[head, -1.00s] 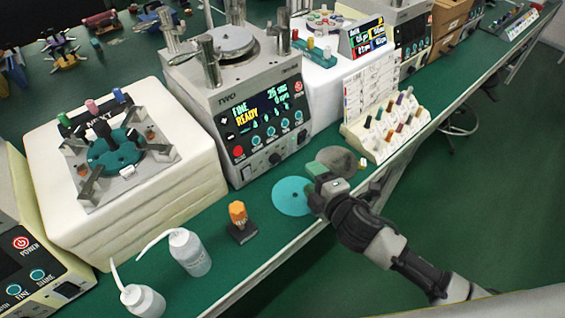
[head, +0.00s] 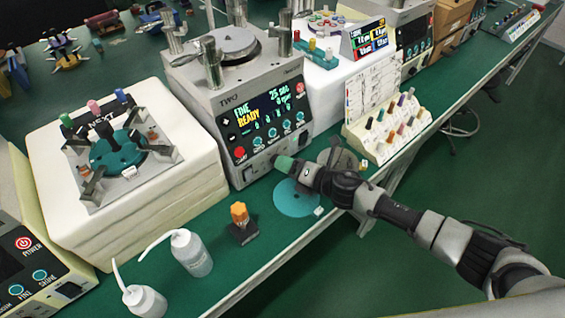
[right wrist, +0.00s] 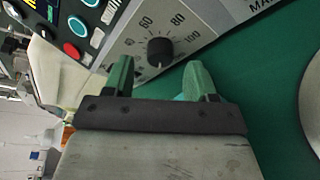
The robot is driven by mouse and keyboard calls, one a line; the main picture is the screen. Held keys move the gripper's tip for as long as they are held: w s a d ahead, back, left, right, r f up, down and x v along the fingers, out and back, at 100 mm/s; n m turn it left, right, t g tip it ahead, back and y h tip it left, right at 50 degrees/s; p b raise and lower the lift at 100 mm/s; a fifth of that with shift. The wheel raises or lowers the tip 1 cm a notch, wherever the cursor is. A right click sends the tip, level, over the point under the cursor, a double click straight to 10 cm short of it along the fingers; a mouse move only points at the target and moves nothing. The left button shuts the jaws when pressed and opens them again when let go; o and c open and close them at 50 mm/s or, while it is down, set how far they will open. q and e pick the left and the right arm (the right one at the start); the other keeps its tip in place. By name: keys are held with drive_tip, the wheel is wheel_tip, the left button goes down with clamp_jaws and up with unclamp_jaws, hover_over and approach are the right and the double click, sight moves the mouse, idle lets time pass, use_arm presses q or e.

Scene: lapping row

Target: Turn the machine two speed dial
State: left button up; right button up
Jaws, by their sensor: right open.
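Machine two (head: 258,105) is a grey lapping machine labelled TWO, its screen reading FINE READY. In the right wrist view, its black speed dial (right wrist: 160,50) is a round knob with a white pointer mark and printed numbers around it. My right gripper (right wrist: 160,80) is open, its green fingers on either side just short of the dial, with the dial ahead between them. In the head view, the right gripper (head: 285,163) is at the lower front of the machine, and it largely hides the dial. My left gripper is not in view.
A red button (right wrist: 72,53) sits left of the dial. A teal disc (head: 296,200) lies on the green bench under my right arm. An orange-topped tool (head: 239,213), squeeze bottles (head: 190,252) and a rack of coloured pegs (head: 385,140) stand nearby.

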drive_tip(key=shift+x, duration=1.15)
drive_tip(key=c, duration=0.9)
drive_tip(key=shift+f+m, duration=0.1)
drive_tip(key=shift+m, duration=0.2)
drive_tip(key=shift+d+f+m+y+b, duration=0.1)
drive_tip(key=shift+m+y+b, duration=0.4)
drive_tip(key=shift+m+b, duration=0.5)
drive_tip(key=shift+m+y+b, duration=0.5)
drive_tip(key=shift+m+y, duration=0.1)
drive_tip(key=shift+m, duration=1)
